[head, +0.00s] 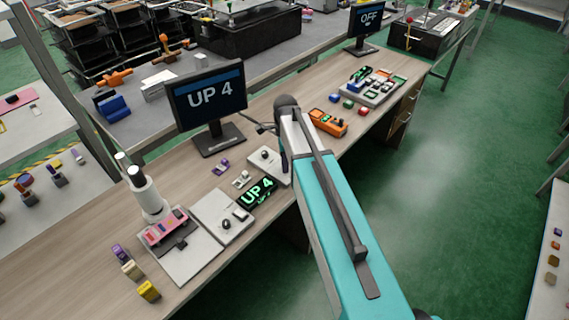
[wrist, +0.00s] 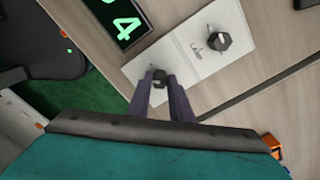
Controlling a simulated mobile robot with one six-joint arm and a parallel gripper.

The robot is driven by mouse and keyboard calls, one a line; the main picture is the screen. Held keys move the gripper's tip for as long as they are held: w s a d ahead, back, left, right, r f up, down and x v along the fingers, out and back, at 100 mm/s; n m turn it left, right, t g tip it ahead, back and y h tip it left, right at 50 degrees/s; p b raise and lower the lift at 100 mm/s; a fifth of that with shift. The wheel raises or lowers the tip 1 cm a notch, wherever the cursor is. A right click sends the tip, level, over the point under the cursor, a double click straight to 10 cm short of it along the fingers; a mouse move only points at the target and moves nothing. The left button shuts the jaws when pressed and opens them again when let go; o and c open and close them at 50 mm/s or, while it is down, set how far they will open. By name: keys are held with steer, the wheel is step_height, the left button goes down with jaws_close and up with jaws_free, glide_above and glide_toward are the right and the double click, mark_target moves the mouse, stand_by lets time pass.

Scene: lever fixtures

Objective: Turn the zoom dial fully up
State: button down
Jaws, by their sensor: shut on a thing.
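A light panel (wrist: 188,50) with two dark knobs lies on the wooden bench. In the wrist view my gripper (wrist: 158,82) points down and is shut on the near dark knob (wrist: 158,76), which I take as the zoom dial; its label cannot be read. The other knob (wrist: 219,41) stands free farther along the panel. In the head view the panel (head: 276,172) is partly behind my arm, and the gripped knob is hidden. A small black display (head: 257,192) beside the panel reads "UP 4" in green, and the monitor (head: 208,98) reads "UP 4" too.
An orange device (head: 328,122) stands right of my arm. Another light panel (head: 222,222) with a knob, a pink device (head: 166,228) and a white cylinder stand to the left. A second monitor (head: 367,20) reads "OFF". Green floor is clear at the right.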

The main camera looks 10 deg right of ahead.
steer(key=m, duration=0.4)
steer(key=shift+s+m, duration=0.15)
steer(key=shift+m, duration=0.15)
steer(key=m, duration=0.4)
steer(key=shift+m, duration=0.4)
steer(key=shift+f, duration=0.1)
steer(key=c, duration=1.6)
jaws_free()
steer(key=shift+c, duration=0.2)
steer(key=shift+o, duration=0.3)
steer(key=shift+r, duration=0.2)
steer(key=shift+r+b, duration=0.35)
steer(key=shift+r, duration=0.05)
step_height(320, 180, up, 13)
steer(key=b, duration=0.2)
